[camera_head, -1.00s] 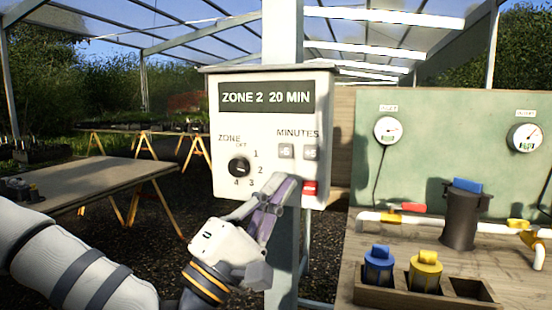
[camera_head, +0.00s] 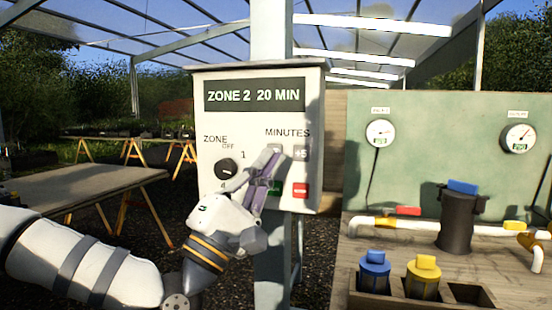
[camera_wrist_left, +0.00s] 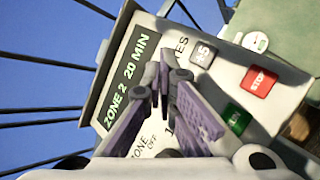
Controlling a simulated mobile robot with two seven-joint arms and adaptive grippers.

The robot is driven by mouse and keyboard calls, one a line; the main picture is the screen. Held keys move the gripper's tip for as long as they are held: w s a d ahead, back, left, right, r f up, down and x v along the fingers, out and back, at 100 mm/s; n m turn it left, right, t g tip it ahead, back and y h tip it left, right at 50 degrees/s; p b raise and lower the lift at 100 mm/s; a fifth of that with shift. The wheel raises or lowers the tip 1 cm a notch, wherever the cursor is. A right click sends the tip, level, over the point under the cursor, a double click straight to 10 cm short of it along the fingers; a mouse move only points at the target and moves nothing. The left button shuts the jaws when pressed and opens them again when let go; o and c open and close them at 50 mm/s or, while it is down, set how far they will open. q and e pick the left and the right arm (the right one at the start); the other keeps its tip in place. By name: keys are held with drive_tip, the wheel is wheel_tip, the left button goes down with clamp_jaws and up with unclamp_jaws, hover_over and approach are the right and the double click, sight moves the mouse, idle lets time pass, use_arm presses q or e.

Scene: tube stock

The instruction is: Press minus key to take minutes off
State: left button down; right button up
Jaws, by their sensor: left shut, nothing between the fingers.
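The controller box (camera_head: 205,130) hangs on a post, its display (camera_head: 254,95) reading "ZONE 2 20 MIN". My left gripper (camera_head: 271,153) is shut and empty, its fingertips up at the left minutes key, the minus key, and covering most or all of it. I cannot tell whether they touch it. The "+5" key (camera_head: 301,153) is clear to the right. In the left wrist view the shut fingertips (camera_wrist_left: 160,75) are in front of the panel beside the "+5" key (camera_wrist_left: 203,53), and the minus key is hidden. My right gripper is out of view.
The zone dial (camera_head: 227,168) is left of my gripper. The red stop key (camera_head: 301,190) and the green key (camera_wrist_left: 237,117) are below the minutes keys.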

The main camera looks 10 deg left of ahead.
use_arm(q)
drive_tip(key=w, duration=0.3)
drive_tip(key=shift+b, duration=0.35)
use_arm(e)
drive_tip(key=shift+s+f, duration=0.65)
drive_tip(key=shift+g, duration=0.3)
use_arm(q)
drive_tip(key=shift+w, duration=0.4)
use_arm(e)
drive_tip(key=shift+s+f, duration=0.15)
